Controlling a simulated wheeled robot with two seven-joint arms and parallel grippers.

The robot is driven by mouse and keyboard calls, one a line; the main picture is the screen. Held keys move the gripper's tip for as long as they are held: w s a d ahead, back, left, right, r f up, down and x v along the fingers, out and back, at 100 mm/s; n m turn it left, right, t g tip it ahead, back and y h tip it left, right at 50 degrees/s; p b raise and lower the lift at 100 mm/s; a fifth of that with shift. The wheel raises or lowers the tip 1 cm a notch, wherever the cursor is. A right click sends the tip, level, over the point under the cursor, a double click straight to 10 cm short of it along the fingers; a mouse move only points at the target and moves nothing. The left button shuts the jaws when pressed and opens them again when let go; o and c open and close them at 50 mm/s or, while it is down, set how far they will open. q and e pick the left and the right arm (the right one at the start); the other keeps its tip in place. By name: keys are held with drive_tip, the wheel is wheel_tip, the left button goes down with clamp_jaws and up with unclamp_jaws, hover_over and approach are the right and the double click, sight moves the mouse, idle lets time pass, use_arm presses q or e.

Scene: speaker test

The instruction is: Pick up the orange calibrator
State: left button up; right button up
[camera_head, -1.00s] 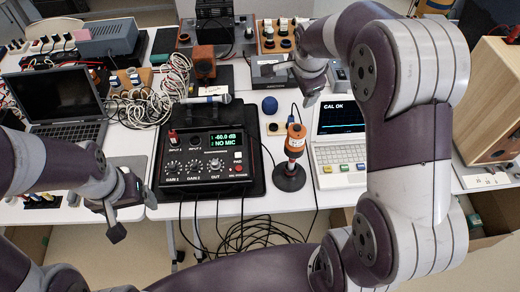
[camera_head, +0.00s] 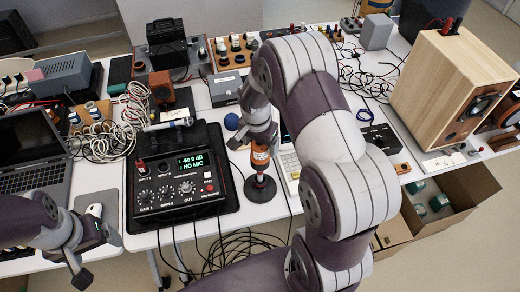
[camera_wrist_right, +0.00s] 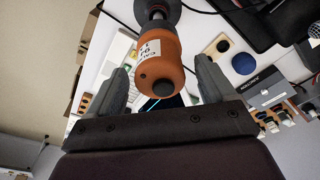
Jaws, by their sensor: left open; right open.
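The orange calibrator (camera_head: 260,160) stands upright in a round dark stand (camera_head: 260,189) near the table's front edge, right of the black meter box. My right gripper (camera_head: 256,140) is at the calibrator's top in the head view. In the right wrist view the calibrator (camera_wrist_right: 146,58), with a white label, lies between the two open fingers of the right gripper (camera_wrist_right: 160,85), with space on both sides. My left gripper (camera_head: 90,262) is open and empty at the front left, off the table edge.
The black meter box (camera_head: 180,185) reads NO MIC and sits close left of the stand. A microphone (camera_head: 170,124) lies behind it. A blue ball (camera_head: 232,121) is behind the calibrator. Cables hang below the table edge.

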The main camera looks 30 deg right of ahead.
drive_tip(key=shift+w+f, duration=0.1)
drive_tip(key=shift+f, duration=0.2)
drive_tip(key=c, duration=1.3)
drive_tip(key=shift+r, duration=0.1)
drive_tip(key=shift+c, duration=0.2)
wheel_tip(320, 180, up, 4)
drive_tip(key=shift+d+r+b, duration=0.1)
drive_tip(key=shift+b, duration=0.75)
drive_tip(key=s+d+r+b, duration=0.1)
drive_tip(key=s+d+r, duration=0.1)
drive_tip(key=s, duration=0.3)
drive_tip(key=s+d+r+b, duration=0.1)
drive_tip(key=s+d+r, duration=0.2)
drive_tip(key=s+r, duration=0.1)
drive_tip(key=shift+s+r, duration=0.4)
drive_tip(key=shift+s, duration=0.35)
drive_tip(key=shift+d+f, duration=0.1)
